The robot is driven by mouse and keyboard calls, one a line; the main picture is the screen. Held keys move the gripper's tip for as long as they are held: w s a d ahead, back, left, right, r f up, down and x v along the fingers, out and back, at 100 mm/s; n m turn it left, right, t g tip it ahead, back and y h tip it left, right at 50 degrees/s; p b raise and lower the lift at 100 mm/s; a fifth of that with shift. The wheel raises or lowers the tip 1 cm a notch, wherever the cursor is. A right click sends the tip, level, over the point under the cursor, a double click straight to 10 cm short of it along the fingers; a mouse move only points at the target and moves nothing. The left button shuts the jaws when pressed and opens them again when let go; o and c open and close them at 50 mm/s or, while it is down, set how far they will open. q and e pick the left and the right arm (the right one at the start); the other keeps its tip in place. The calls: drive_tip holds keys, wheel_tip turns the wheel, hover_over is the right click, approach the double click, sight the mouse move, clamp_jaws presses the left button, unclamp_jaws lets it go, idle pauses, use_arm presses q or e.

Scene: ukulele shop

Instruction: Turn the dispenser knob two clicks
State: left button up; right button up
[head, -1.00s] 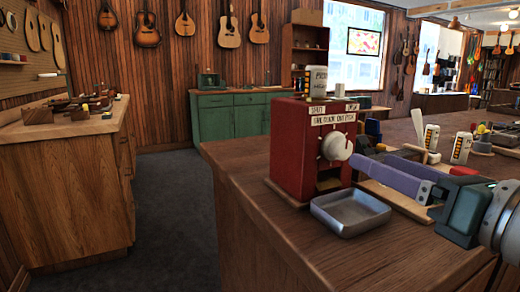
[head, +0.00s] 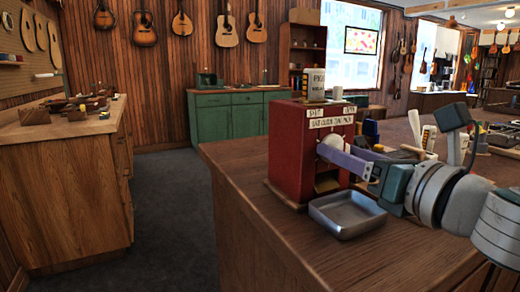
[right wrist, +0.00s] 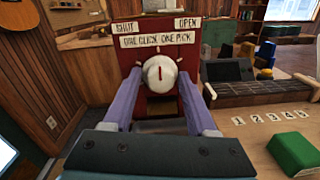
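The red dispenser (head: 291,145) stands on the wooden counter, with a pick box on top and a sign reading "one click one pick". Its round white knob (right wrist: 160,73) has a red mark that looks upright in the right wrist view, between labels "shut" and "open". In the head view the knob (head: 328,148) is partly hidden by a finger. My right gripper (right wrist: 160,78) is open, its purple fingers on either side of the knob; I cannot tell whether they touch it. A metal tray (head: 347,212) sits in front of the dispenser and looks empty. My left gripper is not in view.
The wooden counter (head: 235,170) has bare surface in front of the tray. A numbered strip (right wrist: 270,119) and a green block (right wrist: 295,152) lie to the right of the dispenser in the right wrist view. A workbench (head: 65,180) stands at the left.

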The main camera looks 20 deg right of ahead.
drive_tip(key=shift+s, duration=0.1)
clamp_jaws()
drive_tip(key=shift+d+m, duration=0.1)
drive_tip(key=shift+m, duration=0.2)
drive_tip(key=m+p, duration=0.2)
drive_tip(key=m, duration=0.3)
drive_tip(key=m+p, duration=0.2)
drive_tip(key=m, duration=0.4)
drive_tip(key=shift+d+f+m+g, duration=0.1)
drive_tip(key=shift+m+g, duration=0.2)
drive_tip(key=m+p, duration=0.2)
drive_tip(key=m, duration=0.4)
drive_tip(key=shift+y+p, duration=0.3)
drive_tip(key=shift+p, duration=0.1)
drive_tip(key=shift+f+m+p, duration=0.2)
drive_tip(key=shift+m+p, duration=0.55)
drive_tip(key=shift+m, duration=1.65)
